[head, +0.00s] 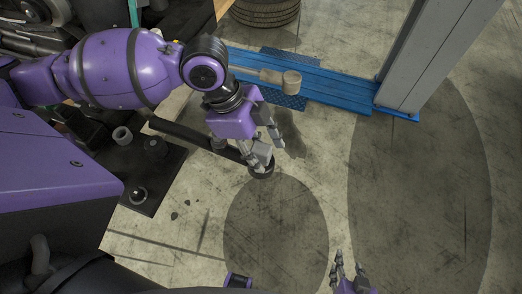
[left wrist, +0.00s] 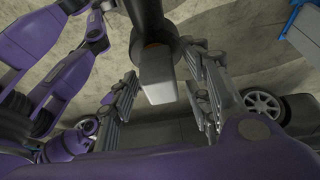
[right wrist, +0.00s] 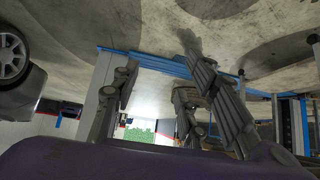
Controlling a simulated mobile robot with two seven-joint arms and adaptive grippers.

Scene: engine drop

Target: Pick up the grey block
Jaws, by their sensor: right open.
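The grey block (head: 262,152) sits on the round pad at the end of a dark bar (head: 195,138). My left gripper (head: 268,148) is at the block, with its fingers partly hiding it. In the left wrist view the block (left wrist: 158,82) shows between the spread fingers of the left gripper (left wrist: 162,88), with gaps on both sides. My right gripper (head: 349,272) is open and empty at the bottom edge of the head view. Its spread fingers also show in the right wrist view (right wrist: 160,75).
A blue lift base (head: 335,85) and a grey post (head: 425,50) stand at the back right. A beige curved piece (head: 288,79) lies on the blue base. A stack of tyres (head: 265,12) is at the top. The concrete floor (head: 330,170) to the right is clear.

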